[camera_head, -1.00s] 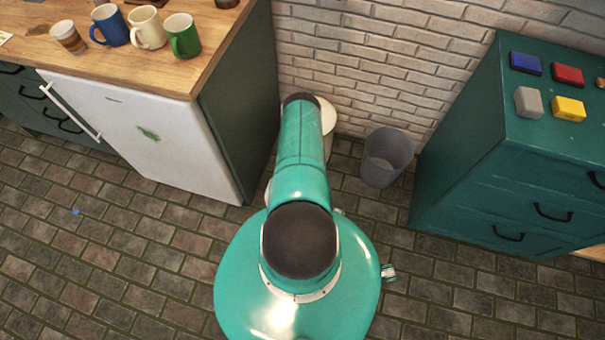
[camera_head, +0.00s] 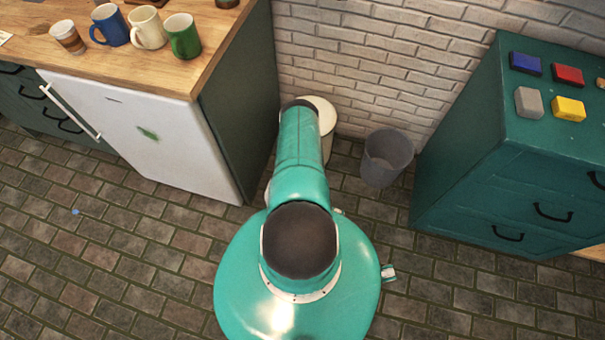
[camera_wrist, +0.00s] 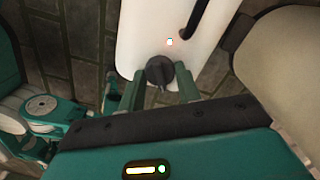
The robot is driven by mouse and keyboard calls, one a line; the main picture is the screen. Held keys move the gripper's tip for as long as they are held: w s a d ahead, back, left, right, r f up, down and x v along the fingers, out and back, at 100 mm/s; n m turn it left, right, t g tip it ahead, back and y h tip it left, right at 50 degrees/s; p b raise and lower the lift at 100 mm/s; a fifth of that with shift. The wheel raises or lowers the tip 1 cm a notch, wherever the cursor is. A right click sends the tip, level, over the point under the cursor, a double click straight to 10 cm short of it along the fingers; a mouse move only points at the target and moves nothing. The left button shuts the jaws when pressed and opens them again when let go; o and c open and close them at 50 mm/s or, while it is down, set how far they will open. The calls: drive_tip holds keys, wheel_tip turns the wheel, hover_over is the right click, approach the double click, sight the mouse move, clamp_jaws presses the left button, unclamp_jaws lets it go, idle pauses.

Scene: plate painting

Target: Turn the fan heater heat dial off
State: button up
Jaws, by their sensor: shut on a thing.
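The white fan heater (camera_wrist: 165,30) fills the upper middle of the wrist view. Its dark round heat dial (camera_wrist: 160,71) is on the near face, with a small lit indicator (camera_wrist: 169,41) above it. My gripper (camera_wrist: 162,84) has one green finger on each side of the dial and is shut on it. The dial's exact setting is hard to read. In the head view, a white rounded top, apparently the heater (camera_head: 325,112), shows behind my arm. The dial and my gripper are hidden there.
A grey bin (camera_head: 387,157) stands right of the heater by the brick wall (camera_head: 390,60). A white fridge (camera_head: 150,130) under the wooden counter (camera_head: 160,75) is on the left. A green drawer cabinet (camera_head: 470,170) is on the right.

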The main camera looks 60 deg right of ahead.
drive_tip(key=shift+n, duration=0.4)
drive_tip(key=n, duration=0.5)
drive_tip(key=shift+n, duration=0.3)
drive_tip(key=n, duration=0.5)
drive_tip(key=shift+n, duration=0.3)
drive_tip(key=o, duration=1)
